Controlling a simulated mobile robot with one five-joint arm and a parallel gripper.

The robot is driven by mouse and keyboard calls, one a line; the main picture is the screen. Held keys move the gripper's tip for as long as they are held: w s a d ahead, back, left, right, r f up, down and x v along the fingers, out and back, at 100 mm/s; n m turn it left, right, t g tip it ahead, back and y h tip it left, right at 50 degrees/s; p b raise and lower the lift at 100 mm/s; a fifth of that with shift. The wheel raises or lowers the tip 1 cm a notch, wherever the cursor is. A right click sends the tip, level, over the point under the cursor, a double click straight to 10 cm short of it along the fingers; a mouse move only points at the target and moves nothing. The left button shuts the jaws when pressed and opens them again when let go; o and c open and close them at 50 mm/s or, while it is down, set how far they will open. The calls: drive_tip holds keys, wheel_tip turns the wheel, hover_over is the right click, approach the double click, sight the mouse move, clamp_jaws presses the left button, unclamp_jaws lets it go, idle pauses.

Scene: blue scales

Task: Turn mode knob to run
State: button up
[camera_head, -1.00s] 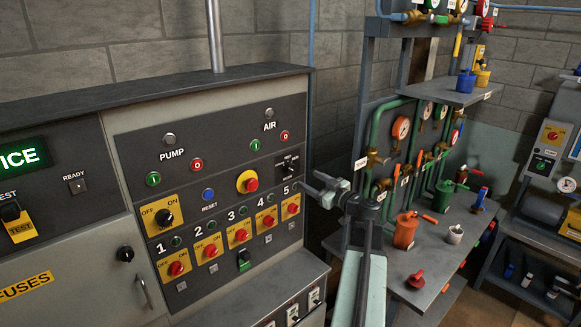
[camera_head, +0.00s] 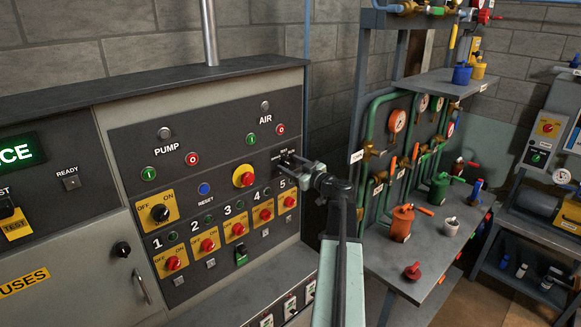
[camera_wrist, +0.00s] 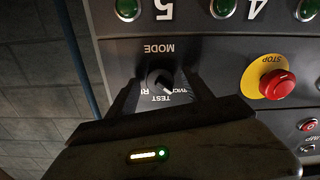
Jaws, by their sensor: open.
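The mode knob (camera_wrist: 159,77) is a round dark knob on the panel's dark face, next to the upside-down word MODE in the wrist view. A white pointer mark on it slants to the lower right of that picture. Small position labels around it are partly covered, with TEST the most readable. My gripper (camera_wrist: 162,84) is open, with one dark finger on each side of the knob; I cannot tell whether they touch it. In the head view my gripper (camera_head: 287,162) is at the panel's right side, above switch 5, and hides the knob.
The red stop button (camera_wrist: 277,84) on its yellow base stands out beside the knob. Numbered red switches (camera_head: 265,215) sit below my gripper. A bench (camera_head: 440,262) with an orange can (camera_head: 402,224) stands to the right of my arm.

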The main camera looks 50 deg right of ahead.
clamp_jaws()
drive_tip(key=shift+a, duration=0.15)
drive_tip(key=m, duration=0.4)
drive_tip(key=shift+m, duration=0.4)
drive_tip(key=m, duration=0.5)
drive_tip(key=shift+r+m, duration=0.1)
drive_tip(key=shift+m, duration=0.2)
drive_tip(key=m, duration=0.4)
drive_tip(key=shift+m, duration=0.3)
drive_tip(key=m, duration=0.4)
drive_tip(key=shift+m, duration=0.4)
